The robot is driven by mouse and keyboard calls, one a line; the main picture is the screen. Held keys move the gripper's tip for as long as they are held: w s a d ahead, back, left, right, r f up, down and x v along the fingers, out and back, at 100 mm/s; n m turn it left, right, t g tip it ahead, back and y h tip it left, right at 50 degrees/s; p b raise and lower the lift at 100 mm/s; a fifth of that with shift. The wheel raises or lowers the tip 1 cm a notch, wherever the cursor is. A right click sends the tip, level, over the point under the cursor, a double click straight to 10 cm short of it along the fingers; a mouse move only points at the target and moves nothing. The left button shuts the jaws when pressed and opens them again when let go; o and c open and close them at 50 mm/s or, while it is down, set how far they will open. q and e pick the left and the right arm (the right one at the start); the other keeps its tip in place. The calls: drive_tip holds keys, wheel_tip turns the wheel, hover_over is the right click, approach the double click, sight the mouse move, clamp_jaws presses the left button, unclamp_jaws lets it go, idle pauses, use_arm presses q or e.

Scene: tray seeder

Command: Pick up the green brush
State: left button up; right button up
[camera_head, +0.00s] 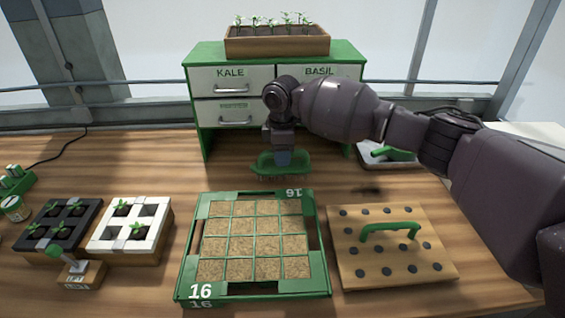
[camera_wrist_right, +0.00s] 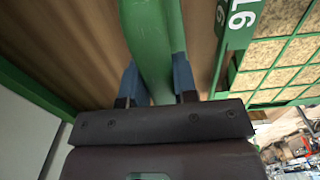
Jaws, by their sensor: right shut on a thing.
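The green brush (camera_head: 264,166) is behind the green seed tray and in front of the drawer cabinet. My right gripper (camera_head: 283,157) reaches down over it from the right and is shut on it. In the right wrist view, the green handle (camera_wrist_right: 152,40) runs between the two blue fingers of my right gripper (camera_wrist_right: 158,82). The brush's underside is small in the head view, and I cannot tell whether it touches the table. My left gripper is not in view.
A green seed tray marked 16 (camera_head: 322,270) lies at the centre front. A dibber board (camera_head: 346,275) with a green handle is to its right. Black (camera_head: 28,240) and white (camera_head: 98,236) seedling trays stand left. The drawer cabinet (camera_head: 195,110) is behind, with a planter (camera_head: 275,46) on top.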

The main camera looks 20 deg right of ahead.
wheel_tip(320, 180, up, 17)
drive_tip(key=p, duration=0.2)
clamp_jaws()
